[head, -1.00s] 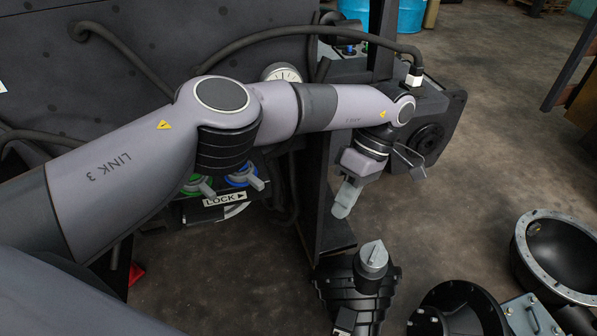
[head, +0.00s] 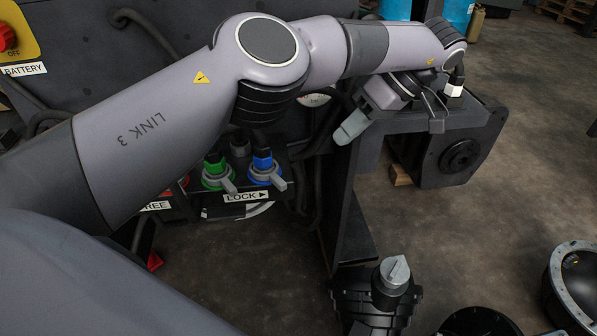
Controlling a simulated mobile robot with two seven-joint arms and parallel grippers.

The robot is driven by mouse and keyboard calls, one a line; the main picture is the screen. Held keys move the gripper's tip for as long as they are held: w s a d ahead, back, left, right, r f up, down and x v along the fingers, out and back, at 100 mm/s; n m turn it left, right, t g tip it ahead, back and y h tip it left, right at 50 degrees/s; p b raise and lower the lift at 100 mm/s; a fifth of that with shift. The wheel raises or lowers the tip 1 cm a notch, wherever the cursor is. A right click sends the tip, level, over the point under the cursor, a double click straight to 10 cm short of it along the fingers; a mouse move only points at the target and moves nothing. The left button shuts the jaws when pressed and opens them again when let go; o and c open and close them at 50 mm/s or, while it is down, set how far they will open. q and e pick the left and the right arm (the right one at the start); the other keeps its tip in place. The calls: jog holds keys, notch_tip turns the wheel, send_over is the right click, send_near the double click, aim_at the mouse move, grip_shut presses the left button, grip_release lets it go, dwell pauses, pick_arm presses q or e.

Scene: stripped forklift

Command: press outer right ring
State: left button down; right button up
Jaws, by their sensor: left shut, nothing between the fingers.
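A row of valve-like fittings sits low on the dark machine panel, each with a coloured ring and a grey lever. The blue ring (head: 264,178) is the rightmost one that shows. A green ring (head: 217,182) is to its left, and a red part (head: 179,187) further left is mostly hidden by my arm. My left gripper (head: 344,138) is shut and empty. In the picture it is right of and above the blue ring, apart from it, with its pale fingers pointing down and left.
A round gauge (head: 314,99) and dark hoses are behind my left arm. A LOCK label (head: 246,196) is below the rings. A dark upright frame (head: 346,210) stands right of them. A grey-capped black unit (head: 396,275) is at the bottom.

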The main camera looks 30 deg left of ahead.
pick_arm(q)
jog(key=s+a+f+b, duration=0.2)
jog(key=s+a+f, duration=0.4)
jog(key=f, duration=0.1)
jog(key=shift+s+a+f, duration=0.15)
jog(key=shift+a+f, duration=0.05)
jog(key=shift+a, duration=0.05)
dwell(0.5)
dwell(0.5)
